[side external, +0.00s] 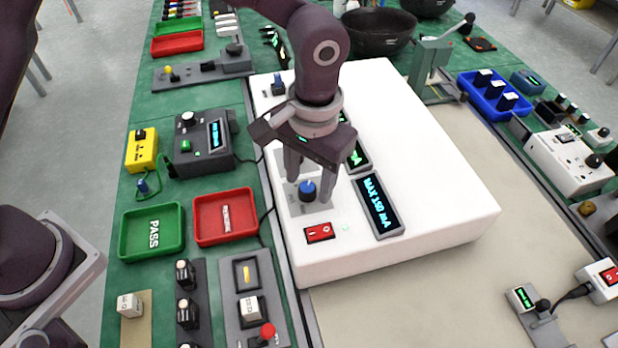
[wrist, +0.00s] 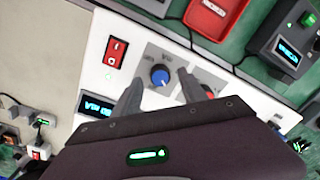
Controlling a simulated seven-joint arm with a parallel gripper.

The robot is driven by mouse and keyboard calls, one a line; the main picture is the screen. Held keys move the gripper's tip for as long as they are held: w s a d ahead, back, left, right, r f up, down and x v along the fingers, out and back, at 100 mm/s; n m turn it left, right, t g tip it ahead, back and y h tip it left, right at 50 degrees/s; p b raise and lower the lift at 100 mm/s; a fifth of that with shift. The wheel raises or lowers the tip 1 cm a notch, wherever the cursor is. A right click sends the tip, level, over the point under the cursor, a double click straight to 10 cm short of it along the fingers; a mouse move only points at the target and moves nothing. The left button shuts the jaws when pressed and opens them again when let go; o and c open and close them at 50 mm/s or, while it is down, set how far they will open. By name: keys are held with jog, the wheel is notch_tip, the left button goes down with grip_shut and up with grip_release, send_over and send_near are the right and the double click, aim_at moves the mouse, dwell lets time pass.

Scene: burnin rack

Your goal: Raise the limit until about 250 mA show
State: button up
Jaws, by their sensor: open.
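The white power unit (side external: 440,195) has a blue knob (side external: 307,187) on a grey plate; the knob also shows in the wrist view (wrist: 160,75) with a white pointer mark. My gripper (side external: 309,190) is open above the knob, one finger to each side of it. In the wrist view the fingers (wrist: 160,83) stand apart from the knob, with gaps on both sides. The display (side external: 380,206) beside the knob appears to read MAX 150 mA. A second green-lit display (side external: 357,156) is partly hidden by my arm.
A red rocker switch (side external: 319,233) sits just in front of the knob. Another blue knob (side external: 278,86) is at the unit's far left. In the wrist view a red part (wrist: 208,92) lies behind one finger. Red (side external: 226,217) and green (side external: 152,231) trays stand left of the unit.

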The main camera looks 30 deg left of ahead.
jog(key=shift+f, duration=0.4)
jog(key=shift+c, duration=0.4)
grip_shut()
jog(key=m, duration=0.4)
jog(key=shift+m, duration=0.4)
jog(key=m, duration=0.4)
jog(key=shift+m, duration=0.4)
jog(key=shift+t, duration=0.3)
